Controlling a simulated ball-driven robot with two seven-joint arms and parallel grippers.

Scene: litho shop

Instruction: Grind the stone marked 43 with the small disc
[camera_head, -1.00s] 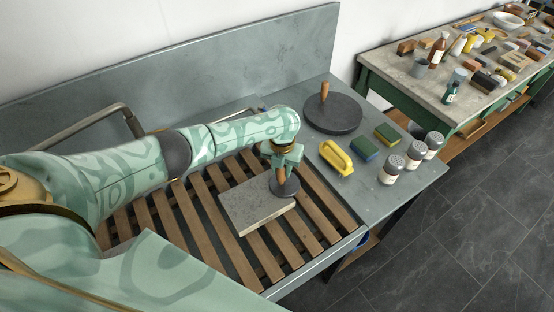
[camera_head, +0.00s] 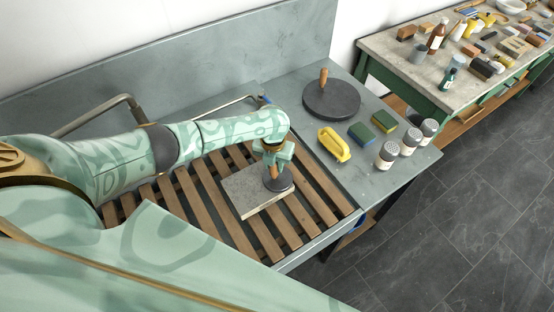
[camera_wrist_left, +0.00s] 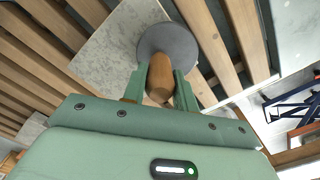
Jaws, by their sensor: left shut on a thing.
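A grey stone slab (camera_head: 246,196) lies on the wooden slats of the sink; I can read no number on it. My left gripper (camera_head: 273,165) is shut on the wooden handle of the small disc (camera_head: 280,184). The disc is over the right part of the slab; whether it touches cannot be told. In the left wrist view the small disc (camera_wrist_left: 170,42) covers part of the slab (camera_wrist_left: 105,50), with its handle (camera_wrist_left: 160,78) between the fingers of my left gripper (camera_wrist_left: 160,85). My right gripper does not show.
A large dark disc with an upright handle (camera_head: 332,101) stands on the grey side ledge. A yellow-handled brush (camera_head: 334,145), two sponges (camera_head: 362,134) and shaker jars (camera_head: 388,155) are near it. A cluttered side table (camera_head: 385,44) stands at the back right.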

